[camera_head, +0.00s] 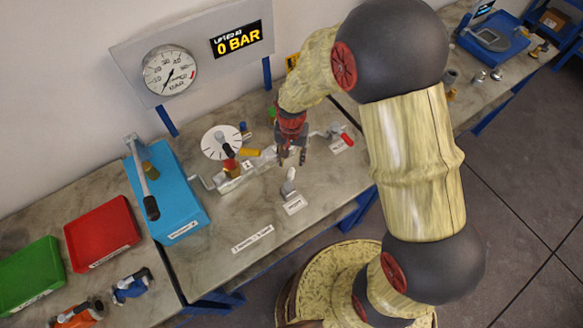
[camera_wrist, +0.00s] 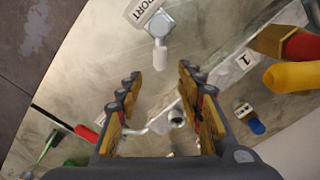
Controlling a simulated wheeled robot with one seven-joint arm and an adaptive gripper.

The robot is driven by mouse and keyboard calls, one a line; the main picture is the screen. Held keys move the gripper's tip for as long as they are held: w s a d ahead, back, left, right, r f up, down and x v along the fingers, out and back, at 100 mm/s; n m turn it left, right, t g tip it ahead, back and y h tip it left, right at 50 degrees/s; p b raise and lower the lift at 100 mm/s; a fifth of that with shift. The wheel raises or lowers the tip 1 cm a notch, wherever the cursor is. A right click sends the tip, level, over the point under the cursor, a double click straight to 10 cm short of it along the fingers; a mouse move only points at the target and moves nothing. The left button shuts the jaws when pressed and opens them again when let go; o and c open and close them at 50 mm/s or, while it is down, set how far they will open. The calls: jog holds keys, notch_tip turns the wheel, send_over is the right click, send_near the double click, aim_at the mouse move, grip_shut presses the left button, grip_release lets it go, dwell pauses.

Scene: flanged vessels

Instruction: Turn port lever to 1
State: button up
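The port lever (camera_head: 289,186) is a small pale lever beside a white label on the bench front in the head view. In the wrist view the port lever (camera_wrist: 160,30) is at the top centre, a square metal hub with a pale stub pointing down the picture, next to a "PORT" label (camera_wrist: 146,8). A "1" label (camera_wrist: 243,60) lies right of it. My gripper (camera_head: 291,160) hangs just behind the lever, apart from it. In the wrist view my gripper (camera_wrist: 159,73) is open, its fingers wide apart with nothing held between them.
A yellow handle (camera_wrist: 292,77) and pipe fittings stand close on the right in the wrist view. A red-handled valve (camera_head: 347,139) sits right of my gripper in the head view. A blue pump box (camera_head: 168,195) is left. The front bench is mostly clear.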

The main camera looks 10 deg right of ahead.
aim_at(291, 170)
jog(key=shift+f, duration=3.9)
jog(key=shift+c, duration=1.1)
grip_shut()
